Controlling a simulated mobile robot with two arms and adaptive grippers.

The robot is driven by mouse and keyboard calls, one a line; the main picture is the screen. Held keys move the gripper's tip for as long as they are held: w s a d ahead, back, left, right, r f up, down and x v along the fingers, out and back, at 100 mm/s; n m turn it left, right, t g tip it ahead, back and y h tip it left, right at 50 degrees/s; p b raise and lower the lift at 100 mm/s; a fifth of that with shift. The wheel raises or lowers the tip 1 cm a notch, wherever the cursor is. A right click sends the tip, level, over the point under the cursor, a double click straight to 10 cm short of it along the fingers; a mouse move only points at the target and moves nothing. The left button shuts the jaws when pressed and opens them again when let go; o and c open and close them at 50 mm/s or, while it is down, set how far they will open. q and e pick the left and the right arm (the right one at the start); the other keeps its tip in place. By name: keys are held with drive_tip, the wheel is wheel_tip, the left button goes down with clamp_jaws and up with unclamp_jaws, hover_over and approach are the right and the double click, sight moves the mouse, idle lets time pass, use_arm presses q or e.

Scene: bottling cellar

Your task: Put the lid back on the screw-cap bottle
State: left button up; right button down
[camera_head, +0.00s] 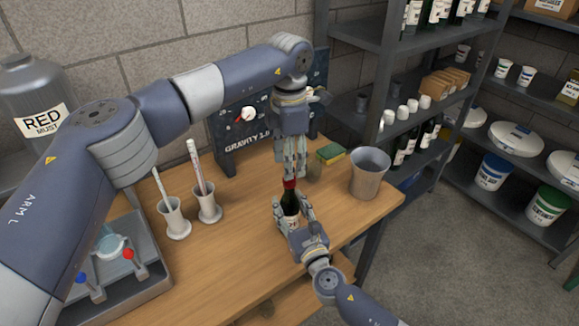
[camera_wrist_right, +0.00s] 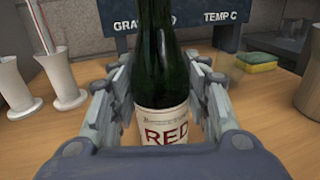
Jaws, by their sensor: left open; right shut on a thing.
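The screw-cap bottle (camera_head: 290,204) is dark green and stands upright on the wooden table. In the right wrist view, the bottle (camera_wrist_right: 165,65) shows a white label reading RED; its top is cut off there. My right gripper (camera_head: 293,205) is shut on the bottle's body, with fingers on both sides of it. The red lid (camera_head: 289,183) sits at the top of the bottle's neck; I cannot tell whether it is screwed tight. My left gripper (camera_head: 290,174) is open, pointing down directly above the lid, its fingertips at the lid's upper edge.
A metal bucket (camera_head: 369,174) and a yellow-green sponge (camera_head: 330,153) are right of the bottle. Two white stands (camera_head: 206,208) holding upright tubes are to the left. A dark gravity board (camera_head: 243,140) stands behind. A metal tray with taps (camera_head: 130,275) is at front left.

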use_arm(q)
drive_tip(key=shift+c, duration=0.3)
use_arm(e)
drive_tip(key=shift+f, duration=0.1)
use_arm(q)
drive_tip(key=r+n, duration=0.1)
drive_tip(key=n, duration=0.1)
drive_tip(key=shift+r+n, duration=0.15)
drive_tip(key=shift+n, duration=0.25)
wheel_tip(320, 180, up, 2)
drive_tip(key=n, duration=0.5)
drive_tip(key=shift+f, duration=3.95)
